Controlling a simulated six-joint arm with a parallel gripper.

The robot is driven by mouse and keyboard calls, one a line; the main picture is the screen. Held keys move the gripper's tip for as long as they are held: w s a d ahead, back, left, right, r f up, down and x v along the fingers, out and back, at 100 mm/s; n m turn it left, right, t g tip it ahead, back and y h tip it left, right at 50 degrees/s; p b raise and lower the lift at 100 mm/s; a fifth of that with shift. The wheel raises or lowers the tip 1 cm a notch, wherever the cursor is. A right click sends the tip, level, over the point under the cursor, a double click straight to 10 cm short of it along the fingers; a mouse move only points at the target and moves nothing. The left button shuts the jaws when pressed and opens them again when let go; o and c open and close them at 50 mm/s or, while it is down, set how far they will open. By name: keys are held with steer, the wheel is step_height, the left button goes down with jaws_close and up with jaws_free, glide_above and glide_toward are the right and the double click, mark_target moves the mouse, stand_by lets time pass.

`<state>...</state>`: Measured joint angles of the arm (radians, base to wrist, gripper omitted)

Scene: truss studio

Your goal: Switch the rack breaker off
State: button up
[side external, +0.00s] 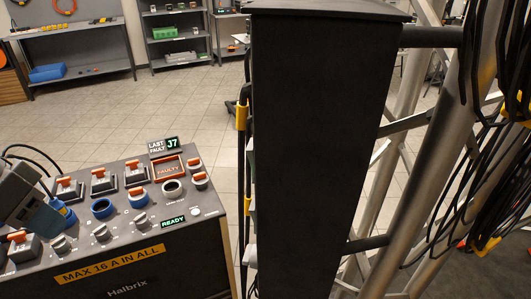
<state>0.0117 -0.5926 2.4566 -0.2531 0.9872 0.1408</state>
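A slanted dark control panel (125,235) fills the lower left. Several switches with orange tops stand along its back, among them one at the left (67,188), a middle one (104,180) and a right one (135,173). No readable label shows which is the rack breaker, and I cannot tell the on or off position of any. A grey-blue body (28,200), which looks like part of my gripper, enters from the left edge over the panel's left end. It hides some of the controls there. Its fingertips cannot be made out.
An orange-rimmed tray marked FAULTY (168,168) and a sign reading LAST FAULT J7 (164,145) are at the panel's back. A green READY light (172,222) is lit. A tall black cabinet (312,150) stands right, beside metal truss tubes (425,150) and hanging cables (490,180).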

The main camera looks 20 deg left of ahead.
steer(key=w+d+g+h, duration=0.1)
steer(key=d, duration=0.1)
steer(key=w+d+g+h, duration=0.1)
steer(key=d+h, duration=0.1)
steer(key=w+d+g+h, duration=0.1)
steer(key=d+h, duration=0.1)
steer(key=shift+d+r+m, duration=0.2)
steer(key=shift+r+m, duration=0.05)
steer(key=shift+m, duration=0.15)
steer(key=c, duration=0.4)
steer(key=w+d+h, duration=0.1)
steer(key=w+d+r+g+h, duration=0.1)
steer(key=w+h, duration=0.1)
steer(key=w+d+h, duration=0.2)
steer(key=shift+w+r+g, duration=0.2)
steer(key=shift+g, duration=0.2)
jaws_close()
steer(key=w+f+n+t+h, duration=0.1)
steer(key=w+n+t+h, duration=0.2)
steer(key=w+h, duration=0.3)
steer(key=w+t, duration=0.1)
steer(key=w, duration=0.4)
steer(key=shift+w+f+t+h, duration=0.2)
steer(key=shift+w+t+h, duration=0.2)
